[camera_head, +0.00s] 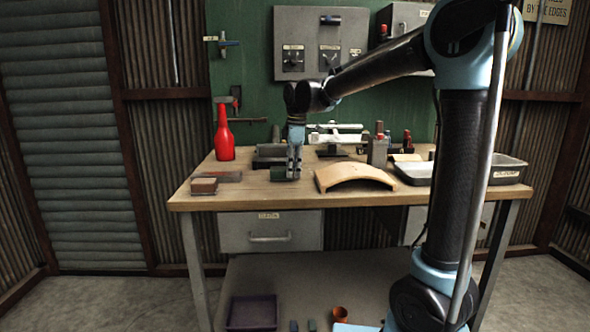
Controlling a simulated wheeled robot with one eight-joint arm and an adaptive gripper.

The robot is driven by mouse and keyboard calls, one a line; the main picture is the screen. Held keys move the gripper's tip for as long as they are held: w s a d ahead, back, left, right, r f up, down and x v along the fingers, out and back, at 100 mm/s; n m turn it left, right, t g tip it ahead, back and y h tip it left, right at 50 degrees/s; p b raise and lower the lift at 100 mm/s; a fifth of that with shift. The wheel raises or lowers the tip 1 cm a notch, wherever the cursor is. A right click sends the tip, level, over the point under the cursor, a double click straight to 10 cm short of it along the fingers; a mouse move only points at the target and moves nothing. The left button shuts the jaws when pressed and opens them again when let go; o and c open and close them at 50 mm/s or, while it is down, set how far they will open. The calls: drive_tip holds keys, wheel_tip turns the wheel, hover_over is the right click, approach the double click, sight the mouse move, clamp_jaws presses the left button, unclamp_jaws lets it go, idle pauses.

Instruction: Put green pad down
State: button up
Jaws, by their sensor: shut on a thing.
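My gripper (294,174) points down over the workbench (300,198), left of its middle. Its fingers are shut on a small dark green pad (279,174), which shows at the left of the fingertips. The pad is at or very near the bench top; I cannot tell whether it touches. The fingers hide part of it.
A curved tan piece (355,177) lies close to the right of my gripper. A dark bin (270,152) stands behind. A red bottle (224,136) and a brown block (204,186) are left. A grey tray (508,171) sits at right.

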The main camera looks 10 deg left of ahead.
drive_tip(key=o, duration=1.4)
drive_tip(key=shift+f, duration=0.1)
drive_tip(key=r, duration=0.8)
drive_tip(key=d+r, duration=0.1)
drive_tip(key=r, duration=0.3)
drive_tip(key=shift+r, duration=0.1)
